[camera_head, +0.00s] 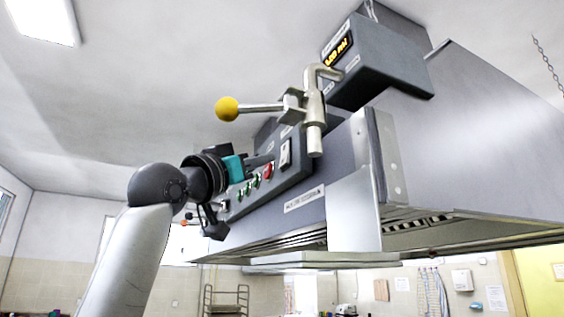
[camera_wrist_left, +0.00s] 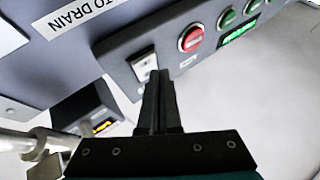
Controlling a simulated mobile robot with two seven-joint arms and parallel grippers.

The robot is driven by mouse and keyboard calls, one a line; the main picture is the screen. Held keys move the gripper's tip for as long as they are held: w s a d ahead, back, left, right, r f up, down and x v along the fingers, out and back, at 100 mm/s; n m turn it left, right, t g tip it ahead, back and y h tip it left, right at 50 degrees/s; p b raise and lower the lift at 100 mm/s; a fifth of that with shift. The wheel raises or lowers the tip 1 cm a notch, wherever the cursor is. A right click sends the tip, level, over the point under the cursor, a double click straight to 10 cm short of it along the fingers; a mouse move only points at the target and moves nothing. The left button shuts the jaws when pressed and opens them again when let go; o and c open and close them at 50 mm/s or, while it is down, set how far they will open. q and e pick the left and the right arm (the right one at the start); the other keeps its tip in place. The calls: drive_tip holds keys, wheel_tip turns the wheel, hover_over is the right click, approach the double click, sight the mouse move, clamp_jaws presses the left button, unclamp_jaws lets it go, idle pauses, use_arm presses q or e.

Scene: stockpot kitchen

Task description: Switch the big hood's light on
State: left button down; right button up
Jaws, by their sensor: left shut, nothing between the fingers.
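The big hood (camera_head: 470,130) hangs overhead, with a dark control panel (camera_head: 300,178) along its front. A white-framed switch (camera_head: 286,153) sits at the panel's near end, and it also shows in the left wrist view (camera_wrist_left: 143,64). My left gripper (camera_head: 271,158) is shut and empty, its fingertips at the panel close to this switch. In the left wrist view the closed fingers (camera_wrist_left: 158,75) overlap the switch's lower right edge; I cannot tell whether they touch it. The switch's position and any lit lamp are not clear. My right gripper is not in view.
A red button (camera_wrist_left: 193,38) and green buttons (camera_wrist_left: 227,19) sit beside the switch. A pipe valve with a yellow ball lever (camera_head: 227,109) juts out near the gripper. A box with an orange display (camera_head: 338,50) hangs above. Open air lies below left.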

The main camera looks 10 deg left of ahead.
use_arm(q)
drive_tip(key=shift+w+d, duration=0.1)
drive_tip(key=shift+d, duration=0.05)
idle(0.7)
drive_tip(key=shift+w+d, duration=0.15)
drive_tip(key=shift+d, duration=0.1)
drive_tip(key=shift+w+d, duration=0.2)
drive_tip(key=shift+d, duration=0.1)
idle(0.7)
drive_tip(key=shift+s+a, duration=0.1)
drive_tip(key=shift+a, duration=0.05)
drive_tip(key=shift+s+a, duration=0.4)
drive_tip(key=shift+a, duration=0.2)
drive_tip(key=s+a, duration=0.2)
drive_tip(key=a, duration=0.2)
drive_tip(key=shift+s+r, duration=0.35)
drive_tip(key=shift+s, duration=0.05)
idle(0.5)
